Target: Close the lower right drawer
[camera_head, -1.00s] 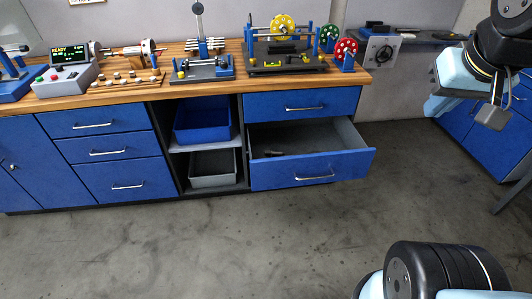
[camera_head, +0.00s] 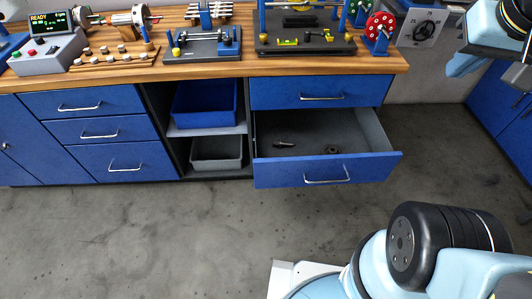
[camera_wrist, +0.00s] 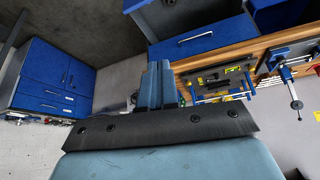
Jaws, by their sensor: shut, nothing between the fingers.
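The lower right drawer (camera_head: 328,171) stands pulled out from the bench, its blue front and silver handle (camera_head: 326,181) facing me. Its grey inside shows a dark slim part (camera_head: 285,144) and a small dark round part (camera_head: 332,149). In the wrist view, its grey inside (camera_wrist: 175,14) shows at the top, partly cut off. My gripper (camera_wrist: 158,70) is shut and empty, apart from the drawer.
The upper right drawer (camera_head: 310,92) is shut above it. Blue and grey bins (camera_head: 216,152) stand on open shelves to its left. The worktop (camera_head: 230,68) carries balancing fixtures and colored rotors. The floor before the drawer is clear.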

